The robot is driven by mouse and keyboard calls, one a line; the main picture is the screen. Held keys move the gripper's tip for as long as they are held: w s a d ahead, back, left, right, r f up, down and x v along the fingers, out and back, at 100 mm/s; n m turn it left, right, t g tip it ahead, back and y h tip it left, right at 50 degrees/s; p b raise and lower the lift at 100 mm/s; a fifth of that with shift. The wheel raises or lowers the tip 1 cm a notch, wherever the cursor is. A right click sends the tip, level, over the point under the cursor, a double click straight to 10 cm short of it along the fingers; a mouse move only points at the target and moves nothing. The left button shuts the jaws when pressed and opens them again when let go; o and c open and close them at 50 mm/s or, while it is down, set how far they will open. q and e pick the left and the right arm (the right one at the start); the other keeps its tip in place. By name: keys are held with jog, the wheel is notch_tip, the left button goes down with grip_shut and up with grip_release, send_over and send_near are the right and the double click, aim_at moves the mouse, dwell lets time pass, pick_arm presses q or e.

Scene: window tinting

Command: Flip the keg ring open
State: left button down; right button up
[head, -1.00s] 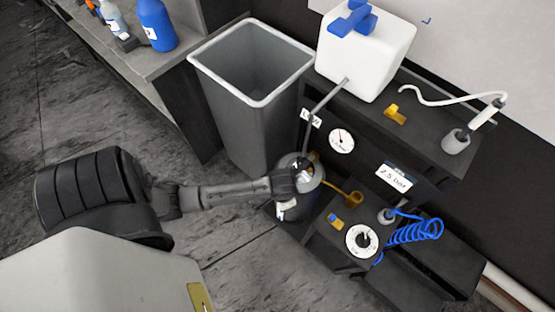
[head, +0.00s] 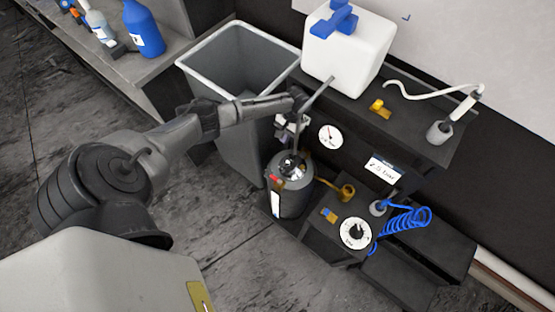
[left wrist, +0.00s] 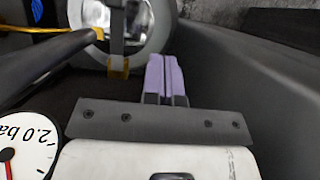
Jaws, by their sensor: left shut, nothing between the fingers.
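The keg (head: 290,192) is a dark cylinder with a shiny metal top, standing upright on the low platform. Its top shows in the left wrist view (left wrist: 152,38), with a round grey rim and gold strips across it. I cannot clearly make out the ring or whether it is flat or raised. My left gripper (head: 292,140) is above the keg, partly hidden by its own wrist and a dark rod. In the left wrist view its purple fingers (left wrist: 167,78) are together and empty, just short of the keg top in the picture. My right gripper is not in view.
A grey bin (head: 240,135) stands left of the keg. A white tank (head: 347,45) sits on the shelf, with a dark rod coming down near my gripper. A round gauge (head: 331,137), a dial (head: 355,233) and a blue coiled hose (head: 405,228) are to the right.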

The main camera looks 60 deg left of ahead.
aim_at(272, 176)
pick_arm(q)
jog(key=shift+w+d, duration=0.1)
dwell(0.4)
jog(key=b+x, duration=0.2)
jog(key=x, duration=0.8)
jog(key=shift+f, duration=0.15)
jog(key=shift+s+d+r, duration=0.15)
jog(key=shift+s+d, duration=0.1)
jog(key=shift+s, duration=0.35)
jog(key=shift+s+d+r, duration=0.1)
jog(key=shift+s+d, duration=0.1)
jog(key=shift+s, duration=0.4)
jog(key=shift+s+d, duration=0.35)
jog(key=shift+s, duration=0.35)
jog(key=shift+p, duration=0.35)
